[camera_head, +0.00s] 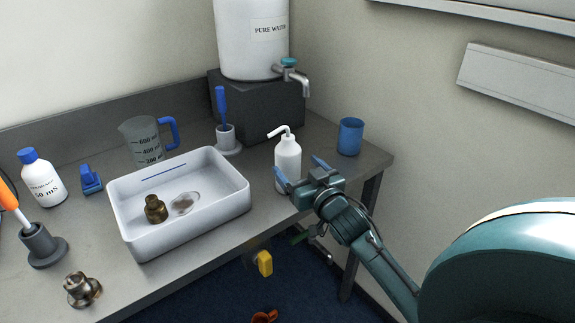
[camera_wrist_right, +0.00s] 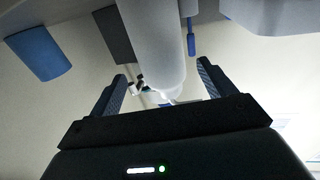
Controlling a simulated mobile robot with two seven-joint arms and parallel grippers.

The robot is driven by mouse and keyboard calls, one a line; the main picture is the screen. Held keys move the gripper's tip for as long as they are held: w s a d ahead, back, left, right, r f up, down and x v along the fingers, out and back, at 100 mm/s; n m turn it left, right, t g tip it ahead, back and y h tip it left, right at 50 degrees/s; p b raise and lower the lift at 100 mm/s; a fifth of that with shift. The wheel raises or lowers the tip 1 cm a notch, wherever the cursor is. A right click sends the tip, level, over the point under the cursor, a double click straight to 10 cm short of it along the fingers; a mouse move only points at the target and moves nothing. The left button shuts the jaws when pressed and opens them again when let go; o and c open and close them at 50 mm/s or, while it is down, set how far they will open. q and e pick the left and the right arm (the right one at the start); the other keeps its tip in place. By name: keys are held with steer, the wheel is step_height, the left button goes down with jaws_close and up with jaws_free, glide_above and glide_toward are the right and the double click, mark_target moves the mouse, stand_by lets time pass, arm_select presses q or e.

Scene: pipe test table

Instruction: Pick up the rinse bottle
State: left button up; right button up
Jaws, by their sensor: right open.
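The rinse bottle (camera_head: 288,163) is white with a bent spout. It stands upright on the table near the front right edge. My right gripper (camera_head: 301,171) is at the bottle, with its blue-tipped fingers spread on either side. In the right wrist view the white bottle body (camera_wrist_right: 153,45) lies between the two open fingers of the gripper (camera_wrist_right: 162,85), with gaps visible at both sides. My left gripper is not in view.
A white tray (camera_head: 236,199) with a brass fitting (camera_head: 156,209) stands left of the bottle. A blue cup (camera_head: 350,137) stands behind right. A brush in a holder (camera_head: 226,136), a measuring jug (camera_head: 143,146) and a water tank (camera_head: 240,40) are behind.

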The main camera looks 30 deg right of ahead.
mark_target(294, 163)
steer(key=w, duration=0.3)
steer(key=w+p, duration=0.1)
steer(key=shift+w+d+r, duration=0.1)
steer(key=shift+w+r, duration=0.1)
steer(key=shift+r, duration=0.1)
steer(key=shift+w, duration=0.5)
steer(key=shift+c, duration=0.5)
steer(key=c, duration=1.1)
